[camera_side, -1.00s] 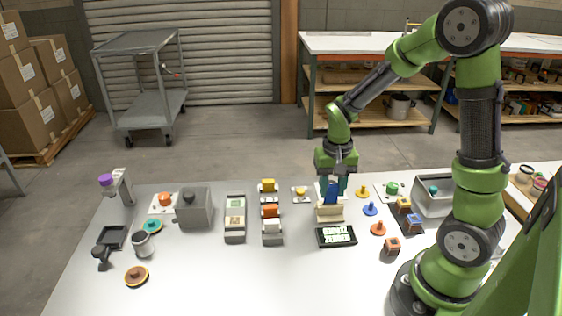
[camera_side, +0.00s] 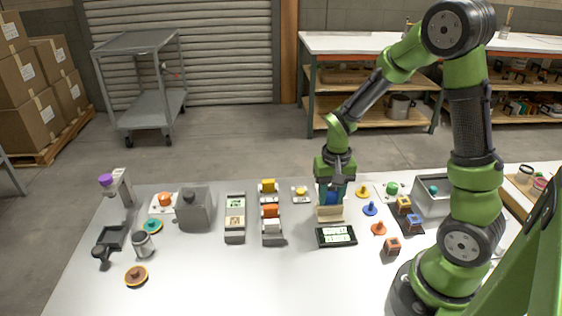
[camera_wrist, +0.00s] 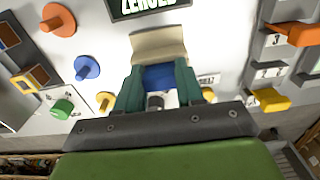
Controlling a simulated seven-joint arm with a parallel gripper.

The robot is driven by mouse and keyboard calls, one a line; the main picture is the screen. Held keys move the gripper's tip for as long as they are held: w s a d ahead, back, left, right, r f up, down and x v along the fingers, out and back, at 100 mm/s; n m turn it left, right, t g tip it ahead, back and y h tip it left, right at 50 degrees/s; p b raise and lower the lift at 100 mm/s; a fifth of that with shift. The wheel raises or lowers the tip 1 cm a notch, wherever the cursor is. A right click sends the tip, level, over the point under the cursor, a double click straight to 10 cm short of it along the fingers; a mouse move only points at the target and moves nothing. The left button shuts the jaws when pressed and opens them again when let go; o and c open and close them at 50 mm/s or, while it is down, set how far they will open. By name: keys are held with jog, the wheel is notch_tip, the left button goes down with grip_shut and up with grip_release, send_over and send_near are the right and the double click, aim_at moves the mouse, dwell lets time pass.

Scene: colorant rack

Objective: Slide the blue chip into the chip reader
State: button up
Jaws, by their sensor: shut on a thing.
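My gripper (camera_side: 334,192) is shut on the blue chip (camera_side: 332,198), its teal fingers on either side of it. In the wrist view the blue chip (camera_wrist: 159,77) sits between the fingers, right against the beige chip reader (camera_wrist: 157,43). In the side view the chip reader (camera_side: 330,214) is directly below and in front of the chip. I cannot tell how deep the chip's hidden lower edge sits. A dark display (camera_side: 336,236) with light lettering lies in front of the reader; the wrist view shows part of the word "ZEROED" on it.
Blue (camera_side: 370,209), orange (camera_side: 378,229) and yellow (camera_side: 362,191) pegs stand close to the right. A slotted rack with orange and yellow blocks (camera_side: 270,212) stands to the left. A grey open bin (camera_side: 433,207) is farther right.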

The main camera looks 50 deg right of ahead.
aim_at(331, 194)
jog(key=shift+f, duration=0.15)
jog(key=o, duration=1.1)
notch_tip(331, 194, up, 17)
